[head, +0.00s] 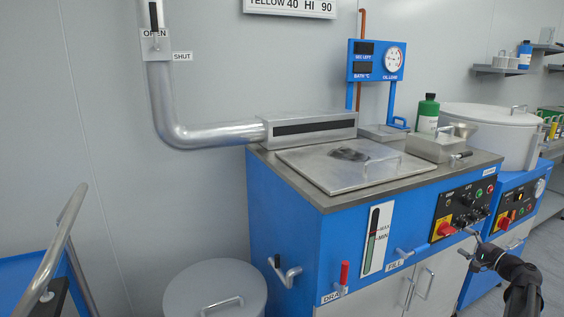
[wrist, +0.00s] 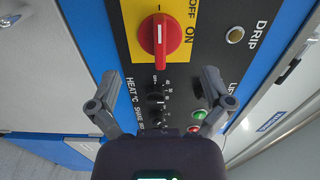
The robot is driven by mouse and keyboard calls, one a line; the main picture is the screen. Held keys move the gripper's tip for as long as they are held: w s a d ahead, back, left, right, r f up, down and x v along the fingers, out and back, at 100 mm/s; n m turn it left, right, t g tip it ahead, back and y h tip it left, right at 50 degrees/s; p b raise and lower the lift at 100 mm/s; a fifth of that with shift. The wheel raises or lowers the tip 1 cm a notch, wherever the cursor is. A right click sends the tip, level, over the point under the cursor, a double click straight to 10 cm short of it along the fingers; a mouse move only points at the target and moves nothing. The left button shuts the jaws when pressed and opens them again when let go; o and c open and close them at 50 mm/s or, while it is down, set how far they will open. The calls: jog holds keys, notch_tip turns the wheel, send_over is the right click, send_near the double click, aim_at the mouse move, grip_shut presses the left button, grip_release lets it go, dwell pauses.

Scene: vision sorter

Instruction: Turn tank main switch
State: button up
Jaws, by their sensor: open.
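The main switch is a red rotary knob on a yellow plate, on the tank's black control panel (head: 467,207). It shows in the head view (head: 446,229) and at the top of the wrist view (wrist: 161,37), where OFF and ON are printed sideways to its right. Its raised grip runs up and down in the wrist view, with a white mark. I cannot tell which label it points to. My gripper (head: 477,246) is in front of the panel; in the wrist view its spread fingers (wrist: 160,78) are empty, below the knob and apart from it.
Small HEAT and other knobs (wrist: 156,97), a green button (wrist: 199,115) and the DRIP lamp (wrist: 235,35) lie near the switch.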

jog(key=shift+v, duration=1.1)
jog(key=shift+s, duration=0.1)
